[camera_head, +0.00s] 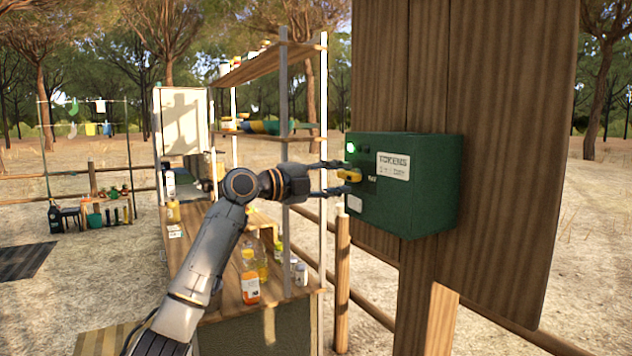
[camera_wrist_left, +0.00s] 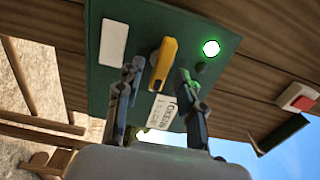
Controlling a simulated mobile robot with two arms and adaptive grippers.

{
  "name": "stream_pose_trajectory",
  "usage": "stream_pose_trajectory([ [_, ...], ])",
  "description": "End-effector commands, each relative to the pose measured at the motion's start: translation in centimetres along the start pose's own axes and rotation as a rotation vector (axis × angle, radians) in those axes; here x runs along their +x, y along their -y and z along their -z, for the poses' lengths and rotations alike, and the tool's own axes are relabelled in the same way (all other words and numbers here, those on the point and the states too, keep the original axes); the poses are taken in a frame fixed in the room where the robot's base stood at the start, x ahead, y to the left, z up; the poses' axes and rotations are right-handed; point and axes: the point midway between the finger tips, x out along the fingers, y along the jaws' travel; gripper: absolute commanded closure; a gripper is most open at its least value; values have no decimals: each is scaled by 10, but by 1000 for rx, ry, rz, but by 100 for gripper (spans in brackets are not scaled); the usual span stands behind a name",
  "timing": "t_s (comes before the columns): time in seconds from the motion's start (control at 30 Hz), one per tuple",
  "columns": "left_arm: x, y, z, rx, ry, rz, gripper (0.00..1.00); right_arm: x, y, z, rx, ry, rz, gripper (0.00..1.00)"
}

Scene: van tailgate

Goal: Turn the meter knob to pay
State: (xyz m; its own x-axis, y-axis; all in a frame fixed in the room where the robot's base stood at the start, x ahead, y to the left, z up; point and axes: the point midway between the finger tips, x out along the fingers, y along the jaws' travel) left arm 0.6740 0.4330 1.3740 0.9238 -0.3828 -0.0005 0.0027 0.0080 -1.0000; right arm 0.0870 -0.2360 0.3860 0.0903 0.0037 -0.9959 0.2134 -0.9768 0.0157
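The meter is a green box (camera_head: 420,200) fixed to a wooden post, with a label reading "TOKENS" on its side. A yellow knob (camera_head: 348,175) sticks out of its front face, and a green light (camera_head: 351,148) glows above it. In the left wrist view the knob (camera_wrist_left: 163,64) stands slightly tilted, between and beyond the fingers, with the lit green light (camera_wrist_left: 211,48) to its right. My left gripper (camera_head: 334,178) is open, its two fingers pointing at the meter's front, one above and one below the knob. I cannot tell whether either finger touches it. My right gripper is not in view.
A wooden counter (camera_head: 222,308) with bottles, including an orange-labelled one (camera_head: 250,288), stands below my left arm. A metal-post shelf (camera_head: 284,140) rises close behind the gripper. A red switch on a white plate (camera_wrist_left: 298,97) shows in the left wrist view.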

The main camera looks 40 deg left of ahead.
Motion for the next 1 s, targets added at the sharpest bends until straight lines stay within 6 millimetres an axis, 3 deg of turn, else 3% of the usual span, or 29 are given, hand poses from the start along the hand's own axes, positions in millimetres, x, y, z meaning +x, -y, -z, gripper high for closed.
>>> stream_pose_trajectory([
  [0.3, -69, -2, -1, 4, 3, -6, 62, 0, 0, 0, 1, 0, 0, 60],
  [0.43, -88, -2, 0, 0, 1, -6, 62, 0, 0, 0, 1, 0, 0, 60],
  [0.6, -101, -1, 0, 1, 0, -3, 62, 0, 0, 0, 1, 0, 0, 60],
  [1.0, -103, 0, 1, 1, -1, -3, 62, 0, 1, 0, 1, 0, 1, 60],
])
